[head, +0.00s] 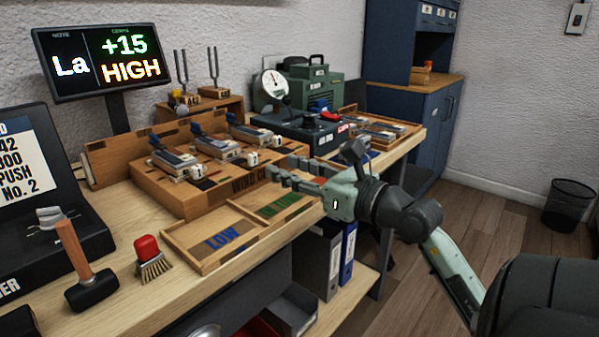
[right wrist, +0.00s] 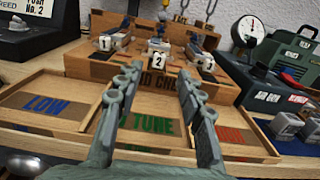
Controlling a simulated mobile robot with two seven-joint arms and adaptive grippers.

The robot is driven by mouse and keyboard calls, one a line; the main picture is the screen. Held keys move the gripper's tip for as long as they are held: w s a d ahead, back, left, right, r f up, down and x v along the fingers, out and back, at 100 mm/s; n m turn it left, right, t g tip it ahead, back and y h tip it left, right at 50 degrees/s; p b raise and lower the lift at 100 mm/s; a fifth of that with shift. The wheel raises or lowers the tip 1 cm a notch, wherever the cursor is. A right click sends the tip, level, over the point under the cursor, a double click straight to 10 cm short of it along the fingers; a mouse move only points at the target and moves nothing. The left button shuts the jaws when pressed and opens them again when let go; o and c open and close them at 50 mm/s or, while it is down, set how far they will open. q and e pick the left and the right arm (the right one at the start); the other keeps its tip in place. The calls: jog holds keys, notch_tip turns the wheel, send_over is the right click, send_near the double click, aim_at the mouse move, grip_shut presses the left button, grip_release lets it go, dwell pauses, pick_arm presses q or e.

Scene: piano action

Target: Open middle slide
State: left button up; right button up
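The wooden wind chest (head: 168,195) stands on the bench with three metal-and-wood slide units in a row, blue parts at their backs. In the right wrist view the middle slide's white front knob (right wrist: 159,59) is marked 2, between knobs marked 1 (right wrist: 106,43) and 3 (right wrist: 208,63). The middle slide's knob also shows in the head view (head: 251,158). My right gripper (head: 276,173) is open and empty, its fingers apart and pointing at the chest front. In the right wrist view the gripper (right wrist: 158,78) straddles the line to knob 2, short of it. My left gripper is out of view.
A display (head: 103,62) reads La, +15, HIGH. A hammer (head: 84,270), a red brush (head: 150,258) and a gauge box (head: 298,130) flank the chest.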

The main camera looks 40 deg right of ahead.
jog(key=shift+s, duration=1.35)
